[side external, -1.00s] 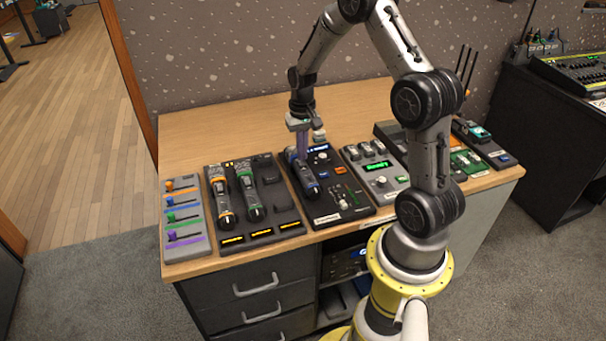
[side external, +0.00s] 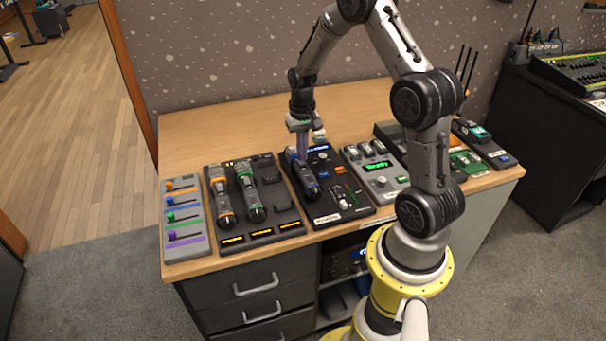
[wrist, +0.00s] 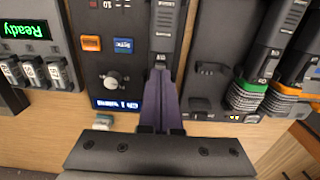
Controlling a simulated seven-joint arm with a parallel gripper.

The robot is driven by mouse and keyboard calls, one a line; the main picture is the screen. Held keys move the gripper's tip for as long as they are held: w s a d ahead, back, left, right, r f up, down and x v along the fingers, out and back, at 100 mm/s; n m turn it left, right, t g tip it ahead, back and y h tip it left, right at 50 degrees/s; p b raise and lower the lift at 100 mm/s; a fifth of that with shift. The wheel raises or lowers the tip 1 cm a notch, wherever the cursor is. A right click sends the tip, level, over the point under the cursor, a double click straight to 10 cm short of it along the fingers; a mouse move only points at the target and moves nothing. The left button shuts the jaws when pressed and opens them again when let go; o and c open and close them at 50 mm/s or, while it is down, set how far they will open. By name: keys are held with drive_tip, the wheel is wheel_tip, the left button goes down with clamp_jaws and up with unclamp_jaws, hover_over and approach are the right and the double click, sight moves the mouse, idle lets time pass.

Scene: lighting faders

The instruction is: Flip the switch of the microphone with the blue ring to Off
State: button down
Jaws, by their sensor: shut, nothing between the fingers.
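The microphone with the blue ring (side external: 308,184) lies on a dark panel in the middle of the desk. Its dark body also shows at the top of the wrist view (wrist: 168,22). My gripper (side external: 303,157) is shut and empty, with its purple fingers pointing down over the far part of this microphone. In the wrist view the fingers (wrist: 160,72) cover part of the microphone, including its ring. The fingertips appear at or just above its body; I cannot tell whether they touch. The switch position is not readable.
Microphones with a green ring (side external: 249,192) and an orange ring (side external: 220,194) lie to the left in a dark charging tray (side external: 285,217). A fader panel (side external: 186,228) is at the far left. A grey box with a green display (side external: 378,166) stands to the right.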

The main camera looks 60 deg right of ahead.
sight(301, 163)
drive_tip(key=shift+f, duration=0.8)
idle(0.4)
drive_tip(key=shift+r, duration=3.55)
drive_tip(key=shift+w+a, duration=0.1)
drive_tip(key=shift+a, duration=0.05)
drive_tip(key=s+a+r+n+t+h, duration=0.15)
drive_tip(key=a+r+n+t, duration=0.25)
drive_tip(key=a+r, duration=1.2)
drive_tip(key=s+a+r+n+t+y, duration=0.1)
drive_tip(key=s+a+r+n+t, duration=0.3)
drive_tip(key=s, duration=0.6)
drive_tip(key=s+a+f+n+g, duration=0.1)
drive_tip(key=s+a+f+g, duration=0.1)
drive_tip(key=s, duration=0.5)
drive_tip(key=shift+f, duration=0.6)
